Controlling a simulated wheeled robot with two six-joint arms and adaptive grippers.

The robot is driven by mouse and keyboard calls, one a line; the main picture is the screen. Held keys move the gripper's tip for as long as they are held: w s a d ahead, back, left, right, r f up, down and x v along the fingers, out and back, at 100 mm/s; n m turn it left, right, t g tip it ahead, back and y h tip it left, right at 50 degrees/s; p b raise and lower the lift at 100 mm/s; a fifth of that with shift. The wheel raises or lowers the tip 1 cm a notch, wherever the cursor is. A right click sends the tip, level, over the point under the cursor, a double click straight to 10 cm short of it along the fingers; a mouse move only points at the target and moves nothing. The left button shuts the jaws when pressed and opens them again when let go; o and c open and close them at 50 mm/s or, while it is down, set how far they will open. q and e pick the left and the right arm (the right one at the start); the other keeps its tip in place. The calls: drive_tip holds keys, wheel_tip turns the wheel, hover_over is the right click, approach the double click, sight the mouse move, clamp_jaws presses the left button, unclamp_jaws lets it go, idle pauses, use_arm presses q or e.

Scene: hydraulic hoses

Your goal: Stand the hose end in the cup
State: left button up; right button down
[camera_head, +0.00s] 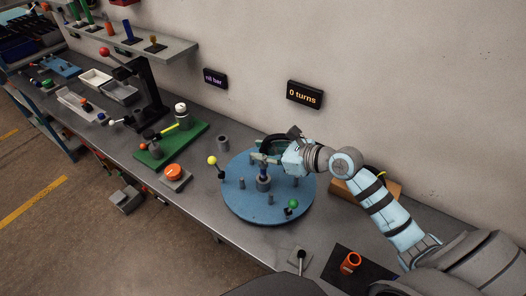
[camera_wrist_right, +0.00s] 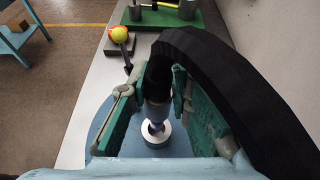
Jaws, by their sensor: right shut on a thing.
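My right gripper (camera_head: 262,157) is above the blue round table. It is shut on the hose end (camera_wrist_right: 156,112), a metal fitting on a thick black hose (camera_wrist_right: 215,55). The hose arcs up and to the right in the wrist view. The fitting points down at the pale round post (camera_wrist_right: 157,138) at the middle of the round table; I cannot tell whether it touches. The post also shows in the head view (camera_head: 264,184). An orange open cup (camera_head: 350,263) stands on a dark mat at the lower right. My left gripper is out of view.
A green board (camera_head: 165,153) lies to the left. A cardboard box (camera_head: 347,190) sits behind my right arm.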

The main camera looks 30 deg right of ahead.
sight(266, 164)
drive_tip(key=shift+f+b, duration=1.9)
drive_tip(key=shift+f, duration=0.5)
drive_tip(key=c, duration=1.4)
unclamp_jaws()
drive_tip(key=shift+s+d+r, duration=0.1)
drive_tip(key=shift+s+d, duration=0.1)
drive_tip(key=shift+s, duration=0.05)
drive_tip(key=v, duration=0.7)
